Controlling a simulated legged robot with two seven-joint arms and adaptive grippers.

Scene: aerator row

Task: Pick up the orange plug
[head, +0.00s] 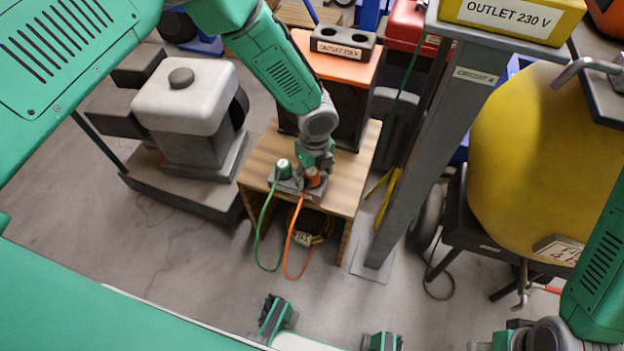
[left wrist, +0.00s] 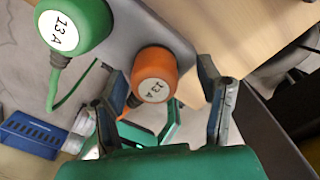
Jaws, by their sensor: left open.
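The orange plug (left wrist: 155,72), its face marked 13 A, sits on a grey holder (left wrist: 142,18) on a wooden stand. It also shows in the head view (head: 314,179), partly covered by my gripper, with an orange cord hanging down. A green plug (left wrist: 75,28), also marked 13 A, sits beside it; it shows in the head view (head: 283,168) too. My left gripper (head: 317,163) is open just above the orange plug. In the left wrist view its fingers appear on either side of the plug, with visible gaps. My right arm shows at lower right; its fingers are not clear.
The wooden stand (head: 262,163) carries an orange-topped box (head: 345,68) behind the plugs. A grey post (head: 428,150) and a yellow tank (head: 520,155) stand to the right. A white-topped machine (head: 185,95) stands left. Green and orange cords hang in front of the stand.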

